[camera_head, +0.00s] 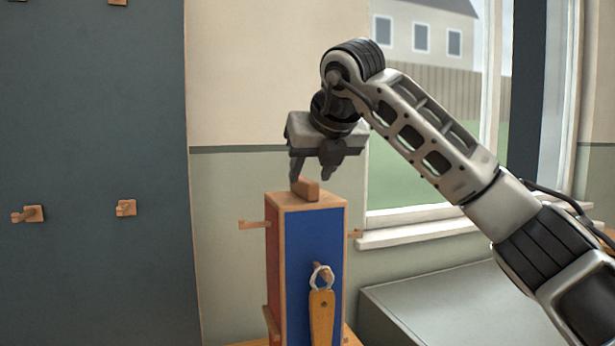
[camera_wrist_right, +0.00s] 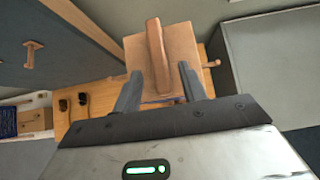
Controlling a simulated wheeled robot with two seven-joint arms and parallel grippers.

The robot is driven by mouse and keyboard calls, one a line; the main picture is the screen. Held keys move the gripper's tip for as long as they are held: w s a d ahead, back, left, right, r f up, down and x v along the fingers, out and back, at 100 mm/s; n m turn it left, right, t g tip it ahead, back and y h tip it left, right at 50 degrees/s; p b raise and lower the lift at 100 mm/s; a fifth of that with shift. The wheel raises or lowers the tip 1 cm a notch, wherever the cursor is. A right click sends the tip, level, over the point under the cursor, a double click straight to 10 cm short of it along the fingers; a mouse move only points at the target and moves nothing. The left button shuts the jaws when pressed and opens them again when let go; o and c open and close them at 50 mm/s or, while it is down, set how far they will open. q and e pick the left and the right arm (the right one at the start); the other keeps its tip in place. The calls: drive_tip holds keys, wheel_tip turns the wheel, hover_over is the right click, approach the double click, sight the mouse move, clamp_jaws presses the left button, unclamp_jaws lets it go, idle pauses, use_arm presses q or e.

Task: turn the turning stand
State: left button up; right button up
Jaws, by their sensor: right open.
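The turning stand (camera_head: 329,238) is an upright wooden block with a blue face and a red face (camera_head: 275,258). Pegs stick out of its sides, and a wooden handle bar (camera_head: 306,188) lies across its top. An orange wooden tag (camera_head: 321,315) hangs by a white loop from a peg on the blue face. My right gripper (camera_head: 311,177) is open, pointing down just above the top. In the right wrist view the handle bar (camera_wrist_right: 156,60) lies between and beyond the open fingers (camera_wrist_right: 158,88); I cannot tell whether they touch it. My left gripper is not in view.
A dark panel (camera_head: 90,150) with several wooden pegs (camera_head: 126,208) stands at the left. A grey box-like surface (camera_head: 440,305) is at the right below the window sill (camera_head: 420,232). The right wrist view shows a wooden tabletop (camera_wrist_right: 90,92) with small dark objects (camera_wrist_right: 72,102) on it.

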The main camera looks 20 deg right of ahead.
sight(306, 180)
drive_tip(key=shift+x, duration=1.75)
clamp_jaws()
drive_tip(key=shift+a+p, duration=0.1)
drive_tip(key=shift+p, duration=0.2)
